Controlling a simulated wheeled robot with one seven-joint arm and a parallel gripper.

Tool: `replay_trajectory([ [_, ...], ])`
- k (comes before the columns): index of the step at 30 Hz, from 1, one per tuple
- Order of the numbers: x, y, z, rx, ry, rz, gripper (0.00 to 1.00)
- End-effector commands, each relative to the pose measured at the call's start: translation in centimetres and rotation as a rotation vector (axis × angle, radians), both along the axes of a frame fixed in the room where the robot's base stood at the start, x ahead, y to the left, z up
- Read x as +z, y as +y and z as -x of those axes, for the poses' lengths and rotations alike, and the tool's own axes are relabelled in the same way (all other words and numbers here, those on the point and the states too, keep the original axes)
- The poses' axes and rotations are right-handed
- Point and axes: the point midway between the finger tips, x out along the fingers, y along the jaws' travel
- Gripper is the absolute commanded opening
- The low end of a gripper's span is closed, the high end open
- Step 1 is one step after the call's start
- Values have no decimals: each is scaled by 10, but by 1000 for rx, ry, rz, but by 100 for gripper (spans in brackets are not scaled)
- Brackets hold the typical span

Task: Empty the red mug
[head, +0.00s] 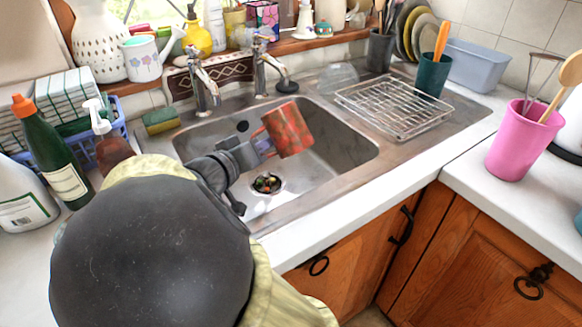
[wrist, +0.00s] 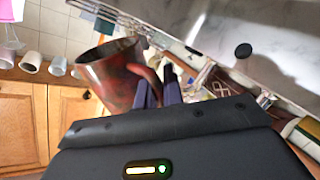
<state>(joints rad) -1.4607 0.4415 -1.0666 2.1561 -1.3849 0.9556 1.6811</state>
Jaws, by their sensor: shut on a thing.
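The red mug (head: 289,131), mottled with darker and greenish patches, is held tilted in the air over the sink basin (head: 335,150). It also shows in the wrist view (wrist: 112,76), left of the fingers. My gripper (head: 264,148) is shut on the mug's handle, on the mug's left side in the head view; the fingers (wrist: 158,90) reach the handle in the wrist view. The inside of the mug is not clear in the head view. Dark bits with green and orange specks (head: 267,183) lie at the drain on the basin floor, below the mug.
Two taps (head: 203,80) stand behind the basin. A wire rack (head: 395,105) lies on the drainer to the right, with a green utensil cup (head: 432,75) behind it. A pink utensil pot (head: 514,140) stands on the right counter. Bottles (head: 55,155) and a sponge (head: 160,121) are at left.

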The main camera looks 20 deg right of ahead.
Motion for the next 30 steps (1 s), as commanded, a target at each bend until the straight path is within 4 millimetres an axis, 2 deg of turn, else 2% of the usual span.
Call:
replay_trajectory([
  [1, 10, 0, -1, -5, 25, 19, 0],
  [12, -2, 0, -8, -13, 202, 98, 0],
  [15, -7, 0, -8, -11, 204, 97, 0],
  [30, -7, 0, -8, -12, 205, 98, 0],
])
